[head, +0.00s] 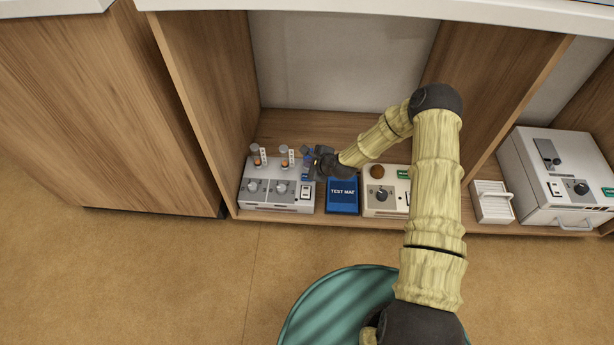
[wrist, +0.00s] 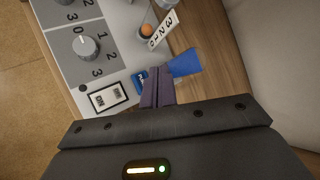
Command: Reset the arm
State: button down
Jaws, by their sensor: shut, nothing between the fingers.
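My arm reaches into the open wooden shelf bay in the head view. My gripper (head: 309,157) is above the right rear part of a grey two-knob unit (head: 259,204), left of and behind the blue test mat (head: 342,206). In the wrist view the two dark fingers of my gripper (wrist: 158,88) lie together, with nothing held between them. The grey unit (wrist: 110,50) shows there with a dial, an ON rocker switch (wrist: 107,97) and an orange-topped post (wrist: 146,30). A blue piece (wrist: 185,63) shows just beyond the fingertips; I cannot tell what it belongs to.
A beige unit (head: 371,206) with a dark knob stands right of the mat, under my forearm. Farther right are a small white handled box (head: 492,203) and a large grey-white unit (head: 535,185). Wooden side panels (head: 203,80) flank the bay. The floor in front (head: 170,270) is clear.

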dwell(0.3)
jog(key=s+d+r+n+g+h, duration=0.1)
jog(key=s+d+r+n+h, duration=0.1)
jog(key=s+d+r+n, duration=0.55)
jog(key=s+d+r+n+g+h, duration=0.25)
jog(key=r+n, duration=0.25)
jog(key=r, duration=0.5)
jog(key=s+d+r+n+h, duration=0.1)
jog(key=s+d+r+n, duration=0.2)
jog(key=s+r, duration=0.4)
jog(key=s+d+r+n+h, duration=0.1)
jog(key=s+d+r+n, duration=0.35)
jog(key=s, duration=0.55)
notch_tip(320, 180, up, 49)
jog(key=m+p, duration=0.1)
jog(key=p, duration=4.7)
jog(key=shift+w+a+g+p, duration=0.3)
jog(key=shift+w+g+p, duration=0.05)
jog(key=shift+g, duration=0.1)
jog(key=shift+w+f+y, duration=0.1)
jog(key=shift+f+y, duration=0.05)
jog(key=shift+y, duration=0.1)
